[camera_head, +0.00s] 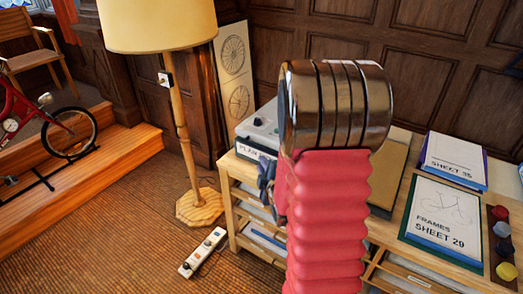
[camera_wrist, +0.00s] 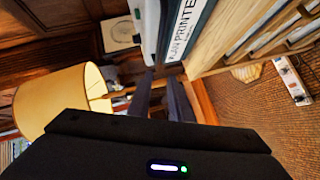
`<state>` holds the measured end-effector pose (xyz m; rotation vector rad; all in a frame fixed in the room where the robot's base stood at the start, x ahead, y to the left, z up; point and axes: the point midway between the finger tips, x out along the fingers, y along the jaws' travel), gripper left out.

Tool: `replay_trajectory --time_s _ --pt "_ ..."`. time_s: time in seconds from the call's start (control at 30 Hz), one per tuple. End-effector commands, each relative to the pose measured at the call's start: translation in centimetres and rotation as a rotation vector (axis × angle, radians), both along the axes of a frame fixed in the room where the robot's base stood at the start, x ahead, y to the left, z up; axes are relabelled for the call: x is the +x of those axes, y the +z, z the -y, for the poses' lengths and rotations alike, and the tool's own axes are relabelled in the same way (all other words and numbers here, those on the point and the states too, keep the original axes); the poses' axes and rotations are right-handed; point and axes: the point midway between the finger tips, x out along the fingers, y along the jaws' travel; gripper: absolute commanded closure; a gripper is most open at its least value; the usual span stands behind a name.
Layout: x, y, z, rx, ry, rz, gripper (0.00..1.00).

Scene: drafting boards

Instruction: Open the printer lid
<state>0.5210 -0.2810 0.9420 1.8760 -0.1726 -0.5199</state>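The plan printer (camera_head: 256,152) stands on the left end of the wooden bench, a pale box with a "PLAN" label on its front. Its grey lid (camera_head: 250,124) looks flat on top; my arm hides its right part. The printer's labelled side (camera_wrist: 190,30) also shows at the top of the wrist view, turned on its side. My gripper (camera_head: 265,172) is in front of the printer's front face, partly behind my arm. In the wrist view its two dark fingers (camera_wrist: 161,76) are apart, with nothing seen between them, pointing toward the printer. I cannot tell if they touch it.
A floor lamp (camera_head: 180,130) stands left of the bench. A power strip (camera_head: 203,252) lies on the floor. Sheet 35 (camera_head: 455,157) and Sheet 29 (camera_head: 443,215) lie at right, beside a tray of coloured knobs (camera_head: 502,228). Open floor lies at front left.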

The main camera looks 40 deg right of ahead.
Motion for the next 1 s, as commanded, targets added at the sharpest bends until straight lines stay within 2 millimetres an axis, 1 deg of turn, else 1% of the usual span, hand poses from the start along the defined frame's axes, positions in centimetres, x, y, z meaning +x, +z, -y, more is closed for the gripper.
replay_trajectory --time_s 0.03,0.1,0.2,0.3,0.77,1.0 --pt "-0.4 -0.9 0.8 -0.03 -0.001 0.006 0.81" --pt "-0.9 -1.5 1.7 -0.079 -0.001 0.023 0.81" --pt "-1.5 -2.1 2.5 -0.135 -0.001 0.042 0.81" --pt "-1.8 -2.4 3.0 -0.171 0.0 0.056 0.81" --pt "-1.9 -2.4 3.2 -0.187 0.0 0.063 0.81" --pt "-1.3 -2.7 3.9 -0.186 -0.002 0.063 0.81"
